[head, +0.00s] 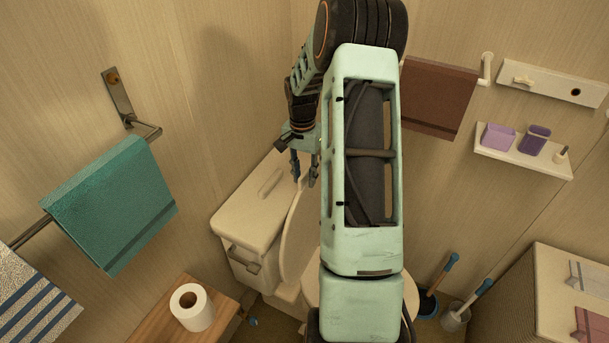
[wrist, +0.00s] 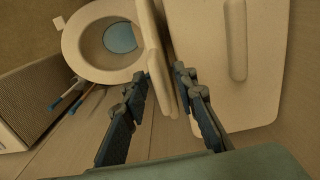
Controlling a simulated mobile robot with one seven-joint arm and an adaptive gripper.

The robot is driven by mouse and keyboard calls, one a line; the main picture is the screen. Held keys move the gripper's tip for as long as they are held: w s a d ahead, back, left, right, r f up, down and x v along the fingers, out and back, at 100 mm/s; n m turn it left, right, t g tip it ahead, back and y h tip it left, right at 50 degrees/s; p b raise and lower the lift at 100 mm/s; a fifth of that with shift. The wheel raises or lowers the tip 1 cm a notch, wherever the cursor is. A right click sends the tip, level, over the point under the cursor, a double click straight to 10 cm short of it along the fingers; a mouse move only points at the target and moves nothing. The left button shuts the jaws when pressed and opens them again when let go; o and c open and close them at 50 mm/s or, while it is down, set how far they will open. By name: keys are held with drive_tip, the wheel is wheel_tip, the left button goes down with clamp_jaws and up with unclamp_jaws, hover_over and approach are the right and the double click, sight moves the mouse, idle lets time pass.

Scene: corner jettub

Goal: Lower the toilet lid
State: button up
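The toilet lid (head: 298,232) stands raised, close to upright, in front of the cistern. It also shows edge-on in the wrist view (wrist: 157,62). The toilet bowl with its seat ring (wrist: 84,65) is uncovered, with water visible inside. My gripper (head: 305,178) points down at the top edge of the lid. In the wrist view, my gripper (wrist: 162,75) is open, with one finger on the bowl side of the lid and the other on the cistern side. I cannot tell whether either finger touches the lid. My arm hides part of the bowl in the head view.
The cistern (head: 246,215) stands close behind the lid. A toilet roll (head: 192,307) sits on a wooden surface (head: 155,322) at lower left. A teal towel (head: 115,203) hangs at left. Brushes (head: 440,283) and a wicker cabinet (head: 545,318) stand at right.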

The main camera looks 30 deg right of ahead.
clamp_jaws()
idle(0.3)
drive_tip(key=shift+s+d, duration=0.25)
drive_tip(key=shift+s, duration=0.1)
drive_tip(key=s+d+f+t+y+b, duration=0.1)
drive_tip(key=s+d+f, duration=0.4)
drive_tip(key=s, duration=0.5)
drive_tip(key=s+d+f+t+y+b, duration=0.2)
drive_tip(key=s+d+f+t+b, duration=0.2)
drive_tip(key=s+d, duration=0.3)
drive_tip(key=s+d+f+t+y+b, duration=0.1)
drive_tip(key=s+d+f+b, duration=0.4)
drive_tip(key=s, duration=1)
wheel_tip(320, 180, down, 2)
drive_tip(key=shift+d+f+t, duration=0.1)
drive_tip(key=shift+d+t, duration=0.7)
drive_tip(key=shift+d, duration=0.1)
drive_tip(key=shift+s, duration=0.1)
